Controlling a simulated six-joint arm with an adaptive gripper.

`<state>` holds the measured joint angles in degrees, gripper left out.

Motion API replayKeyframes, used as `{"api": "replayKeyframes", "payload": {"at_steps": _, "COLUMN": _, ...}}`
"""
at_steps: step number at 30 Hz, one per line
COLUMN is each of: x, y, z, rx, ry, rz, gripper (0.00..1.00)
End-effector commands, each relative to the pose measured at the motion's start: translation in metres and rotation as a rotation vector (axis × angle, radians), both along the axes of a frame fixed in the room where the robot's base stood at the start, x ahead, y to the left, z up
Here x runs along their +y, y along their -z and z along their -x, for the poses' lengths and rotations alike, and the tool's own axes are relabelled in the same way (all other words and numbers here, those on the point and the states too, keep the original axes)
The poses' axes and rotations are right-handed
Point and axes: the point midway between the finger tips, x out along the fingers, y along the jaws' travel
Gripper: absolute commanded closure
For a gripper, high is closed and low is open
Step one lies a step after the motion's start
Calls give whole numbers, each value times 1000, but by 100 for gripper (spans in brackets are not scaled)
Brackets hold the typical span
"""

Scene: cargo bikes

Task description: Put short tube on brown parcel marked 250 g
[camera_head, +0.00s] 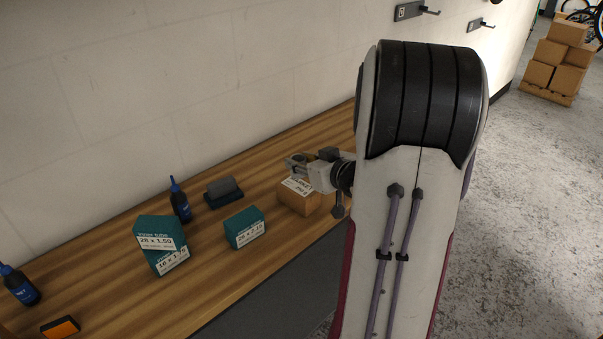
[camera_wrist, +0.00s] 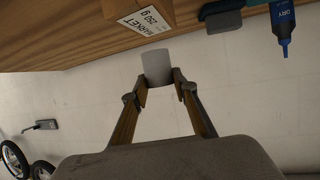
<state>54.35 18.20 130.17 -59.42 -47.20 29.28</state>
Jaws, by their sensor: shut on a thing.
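The brown parcel (camera_head: 300,203) stands on the wooden bench, with a white label on it. In the wrist view the brown parcel (camera_wrist: 168,12) is at the top, and its label reads 250 g. My gripper (camera_wrist: 160,88) is shut on a short pale grey tube (camera_wrist: 157,66), held between the two fingertips. The tube appears close to the parcel but apart from it in the wrist view. In the head view my gripper (camera_head: 298,163) is just above and behind the parcel; the tube cannot be made out clearly there.
Teal inner-tube boxes (camera_head: 160,245) and another teal box (camera_head: 245,228) stand left of the parcel. A dark block-like item (camera_head: 223,191) and a blue bottle (camera_head: 180,200) are near the wall. Another blue bottle (camera_head: 20,286) and an orange-topped block (camera_head: 61,327) lie far left.

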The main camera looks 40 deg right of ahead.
Motion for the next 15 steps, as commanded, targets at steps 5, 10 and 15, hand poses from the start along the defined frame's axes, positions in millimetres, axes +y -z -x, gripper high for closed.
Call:
{"api": "replayKeyframes", "payload": {"at_steps": 5, "x": 0, "y": 0, "z": 0, "rx": -1, "ry": 0, "rz": 0, "gripper": 98}}
{"api": "replayKeyframes", "payload": {"at_steps": 10, "x": 0, "y": 11, "z": 0, "rx": 2, "ry": 2, "rz": -2, "gripper": 98}}
{"api": "replayKeyframes", "payload": {"at_steps": 15, "x": 0, "y": 27, "z": 0, "rx": 2, "ry": 1, "rz": -2, "gripper": 98}}
